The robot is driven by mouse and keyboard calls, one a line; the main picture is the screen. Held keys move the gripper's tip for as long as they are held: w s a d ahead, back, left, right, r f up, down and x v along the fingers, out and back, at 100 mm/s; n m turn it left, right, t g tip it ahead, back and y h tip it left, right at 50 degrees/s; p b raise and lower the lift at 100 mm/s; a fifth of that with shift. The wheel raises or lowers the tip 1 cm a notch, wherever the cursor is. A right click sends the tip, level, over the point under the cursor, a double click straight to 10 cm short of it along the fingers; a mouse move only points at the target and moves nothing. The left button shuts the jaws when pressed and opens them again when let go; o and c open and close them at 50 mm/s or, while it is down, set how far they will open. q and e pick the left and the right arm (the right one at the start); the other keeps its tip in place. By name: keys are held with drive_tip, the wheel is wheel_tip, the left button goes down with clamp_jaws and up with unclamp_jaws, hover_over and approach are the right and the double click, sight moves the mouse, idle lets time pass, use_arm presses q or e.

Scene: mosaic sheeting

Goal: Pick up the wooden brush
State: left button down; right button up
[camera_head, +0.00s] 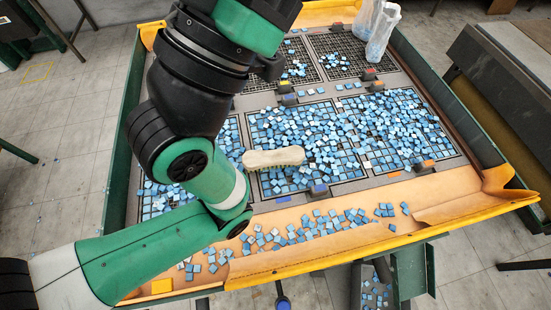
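The wooden brush (273,157) lies on the blue mosaic tiles near the middle of the table. Its pale, slightly curved body points left to right, with greenish bristles along its lower edge. Its left end is close to one of my green and black arm links in the picture; I cannot tell the gap in depth. Neither of my grippers shows in this view.
Loose blue tiles cover the black grids (352,176) and spill onto the tan front ledge (345,245). Clear bags or containers (382,32) stand at the back right. Green side walls (440,75) bound the table.

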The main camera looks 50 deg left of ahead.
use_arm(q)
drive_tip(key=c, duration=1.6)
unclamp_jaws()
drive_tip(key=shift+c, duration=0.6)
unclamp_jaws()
